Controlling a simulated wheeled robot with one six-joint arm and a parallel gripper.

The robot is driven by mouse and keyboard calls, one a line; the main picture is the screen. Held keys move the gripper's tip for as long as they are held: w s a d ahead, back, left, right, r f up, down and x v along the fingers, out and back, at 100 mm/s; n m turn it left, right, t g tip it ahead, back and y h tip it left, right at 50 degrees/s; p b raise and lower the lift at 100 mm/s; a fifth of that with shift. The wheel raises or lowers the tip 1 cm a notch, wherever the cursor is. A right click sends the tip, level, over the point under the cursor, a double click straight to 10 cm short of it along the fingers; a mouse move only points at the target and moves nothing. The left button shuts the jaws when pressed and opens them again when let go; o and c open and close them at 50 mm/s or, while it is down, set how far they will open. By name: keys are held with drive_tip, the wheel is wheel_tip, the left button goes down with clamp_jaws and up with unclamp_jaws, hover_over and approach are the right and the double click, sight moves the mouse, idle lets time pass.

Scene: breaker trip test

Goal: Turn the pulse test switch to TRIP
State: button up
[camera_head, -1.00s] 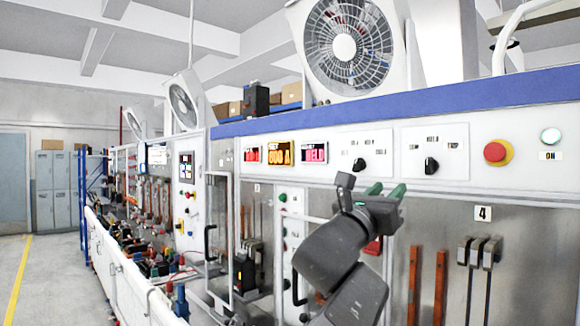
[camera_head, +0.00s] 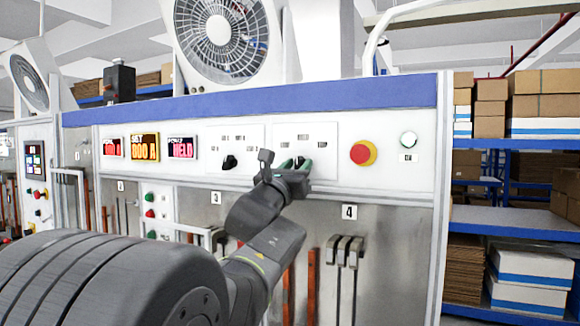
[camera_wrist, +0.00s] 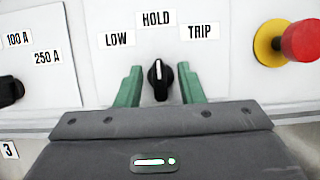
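The pulse test switch (camera_wrist: 158,80) is a black rotary knob with a white pointer line, on a white panel plate labelled LOW, HOLD (camera_wrist: 156,18) and TRIP (camera_wrist: 200,32). In the wrist view its pointer is upright, toward HOLD. My gripper (camera_wrist: 158,86) has two green fingers, open, one on each side of the knob with a gap on both sides. In the head view my gripper (camera_head: 293,163) is raised to the panel at this switch (camera_head: 300,162) and partly covers it.
A red emergency button on a yellow ring (camera_head: 363,153) is right of the switch, also close in the wrist view (camera_wrist: 300,40). Another black knob (camera_head: 229,162) is to the left. Red displays read HELD (camera_head: 182,146). Levers (camera_head: 344,250) hang below.

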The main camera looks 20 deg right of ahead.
clamp_jaws()
drive_tip(key=shift+f+m+b, duration=0.1)
drive_tip(key=shift+m+b, duration=0.2)
drive_tip(key=shift+b, duration=0.05)
drive_tip(key=m+g+b, duration=0.1)
drive_tip(key=m, duration=0.3)
drive_tip(key=m+g+h+b, duration=0.1)
drive_tip(key=m+g+b, duration=0.1)
drive_tip(key=m, duration=0.1)
drive_tip(key=m+g+h+b, duration=0.1)
drive_tip(key=m+g+b, duration=0.1)
drive_tip(key=m, duration=0.2)
drive_tip(key=shift+w+m, duration=0.1)
drive_tip(key=shift+m, duration=0.2)
drive_tip(key=shift+m+g, duration=0.3)
drive_tip(key=shift+g, duration=0.1)
